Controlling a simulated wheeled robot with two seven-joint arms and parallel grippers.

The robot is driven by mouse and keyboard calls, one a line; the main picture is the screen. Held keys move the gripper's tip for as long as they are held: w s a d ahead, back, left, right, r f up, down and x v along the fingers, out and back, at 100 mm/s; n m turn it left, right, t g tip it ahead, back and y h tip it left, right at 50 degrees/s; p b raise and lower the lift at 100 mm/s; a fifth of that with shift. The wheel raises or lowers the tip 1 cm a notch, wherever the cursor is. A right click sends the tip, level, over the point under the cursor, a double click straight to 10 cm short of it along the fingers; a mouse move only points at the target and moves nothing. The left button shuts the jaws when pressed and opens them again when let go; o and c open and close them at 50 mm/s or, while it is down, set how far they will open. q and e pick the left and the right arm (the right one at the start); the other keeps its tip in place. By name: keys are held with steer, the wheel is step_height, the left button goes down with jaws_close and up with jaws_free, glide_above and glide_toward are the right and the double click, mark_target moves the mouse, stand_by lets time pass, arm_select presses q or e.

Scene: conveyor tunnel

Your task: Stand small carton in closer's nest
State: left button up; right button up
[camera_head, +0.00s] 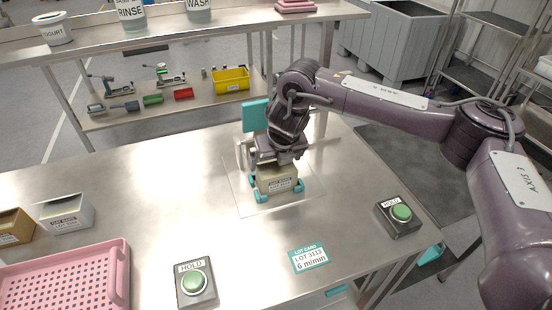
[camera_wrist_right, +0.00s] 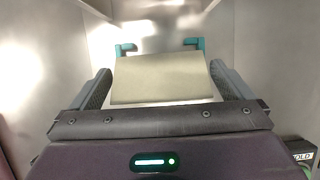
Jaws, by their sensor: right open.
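The small tan carton (camera_head: 277,184) with a white label stands upright between the teal corner pieces of the closer's nest (camera_head: 261,197), at the middle of the steel table. A teal upright plate (camera_head: 255,116) rises behind it. My right gripper (camera_head: 277,158) is just above the carton, pointing down. In the right wrist view the carton's plain tan face (camera_wrist_right: 162,78) lies between the two open fingers (camera_wrist_right: 163,88), with a small gap visible at its sides. Teal nest pieces (camera_wrist_right: 195,43) show beyond it. The carton's base is partly hidden. My left gripper is out of view.
Two green HOLD buttons (camera_head: 193,283) (camera_head: 401,213) flank a lot card (camera_head: 310,260) at the front. The table left of the nest is clear.

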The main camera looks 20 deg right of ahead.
mark_target(278, 172)
steer(key=b+v, duration=0.1)
steer(key=v, duration=0.3)
steer(key=shift+s+r, duration=0.1)
steer(key=shift+r, duration=0.2)
steer(key=p+v, duration=0.1)
steer(key=v, duration=0.6)
steer(key=shift+s, duration=0.15)
